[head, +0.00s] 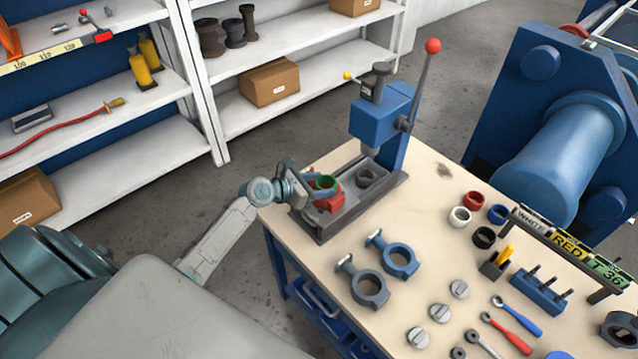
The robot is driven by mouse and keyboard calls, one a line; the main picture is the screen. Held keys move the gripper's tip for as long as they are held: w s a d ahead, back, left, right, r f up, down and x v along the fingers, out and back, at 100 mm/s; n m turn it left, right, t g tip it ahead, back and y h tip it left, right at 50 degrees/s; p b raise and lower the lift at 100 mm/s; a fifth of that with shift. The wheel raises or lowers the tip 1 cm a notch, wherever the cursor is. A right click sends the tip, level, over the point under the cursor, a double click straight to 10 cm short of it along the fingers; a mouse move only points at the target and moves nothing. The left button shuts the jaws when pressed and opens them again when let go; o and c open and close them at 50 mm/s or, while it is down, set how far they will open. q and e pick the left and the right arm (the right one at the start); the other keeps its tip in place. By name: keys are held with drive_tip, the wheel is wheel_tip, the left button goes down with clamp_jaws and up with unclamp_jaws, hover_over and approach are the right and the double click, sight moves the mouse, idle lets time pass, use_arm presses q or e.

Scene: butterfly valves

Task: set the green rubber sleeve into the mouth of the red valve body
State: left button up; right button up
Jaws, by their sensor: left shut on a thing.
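The green rubber sleeve (327,182) is a small ring at the mouth of the red valve body (331,204). My left gripper (313,187) reaches in from the left and is shut on the green sleeve. The red valve body stands on the grey base of the press, at its left part. The gripper hides part of both sleeve and body. I cannot tell whether the sleeve is seated in the mouth or just above it. My right gripper is not in view.
The blue lever press (381,112) rises behind, with a grey cup (369,177) on its base. Two valve bodies, grey (369,289) and blue (399,261), lie in front. Coloured sleeves (473,200), discs and tools fill the right of the bench (421,210). Shelves stand behind.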

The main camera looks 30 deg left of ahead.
use_arm(q)
drive_tip(key=shift+f, duration=0.1)
drive_tip(key=o, duration=1)
drive_tip(key=shift+o, duration=0.2)
wheel_tip(320, 180, up, 7)
drive_tip(key=p, duration=0.7)
idle(0.3)
